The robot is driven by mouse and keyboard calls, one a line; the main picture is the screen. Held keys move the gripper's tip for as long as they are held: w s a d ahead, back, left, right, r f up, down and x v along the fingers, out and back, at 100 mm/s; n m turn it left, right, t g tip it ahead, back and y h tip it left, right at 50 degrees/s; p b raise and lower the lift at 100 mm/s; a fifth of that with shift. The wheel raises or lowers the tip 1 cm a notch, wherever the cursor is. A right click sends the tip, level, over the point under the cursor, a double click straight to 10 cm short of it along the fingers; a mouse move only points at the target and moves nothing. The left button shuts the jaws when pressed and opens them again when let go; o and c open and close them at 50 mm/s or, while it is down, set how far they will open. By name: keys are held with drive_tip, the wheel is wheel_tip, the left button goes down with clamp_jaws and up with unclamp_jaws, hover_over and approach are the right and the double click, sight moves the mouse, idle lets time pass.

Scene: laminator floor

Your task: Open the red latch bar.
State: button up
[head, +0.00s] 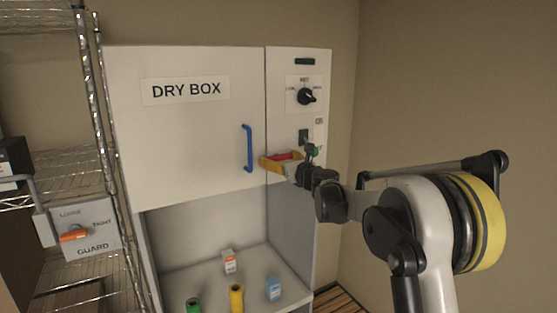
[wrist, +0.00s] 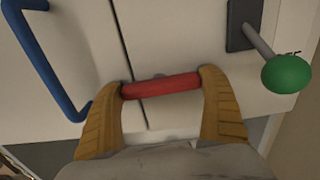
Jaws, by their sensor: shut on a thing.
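The red latch bar (wrist: 162,86) lies level across the seam between the dry box door (head: 190,125) and the narrow side panel. My gripper (wrist: 163,88) has its two tan fingers at the two ends of the bar, shut on it. In the head view the red bar (head: 284,156) shows between the tan fingers of my gripper (head: 281,160), partly hidden by them. The door above the open bay looks shut against the panel.
A blue handle (head: 247,148) stands on the door left of the bar. A green-knobbed lever (wrist: 287,74) juts out close to the right finger. A black dial (head: 306,96) sits higher on the panel. Several small containers stand in the bay below. A wire shelf is at left.

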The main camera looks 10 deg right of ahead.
drive_tip(key=shift+f+n, duration=0.15)
drive_tip(key=shift+n, duration=0.15)
drive_tip(key=n+b, duration=0.2)
drive_tip(key=n, duration=0.1)
drive_tip(key=n+b, duration=0.3)
drive_tip(key=n, duration=0.2)
drive_tip(key=n+b, duration=0.1)
drive_tip(key=n, duration=0.3)
drive_tip(key=shift+n, duration=0.4)
drive_tip(key=n+b, duration=0.1)
drive_tip(key=n, duration=0.3)
drive_tip(key=shift+n, duration=0.3)
drive_tip(key=o, duration=0.9)
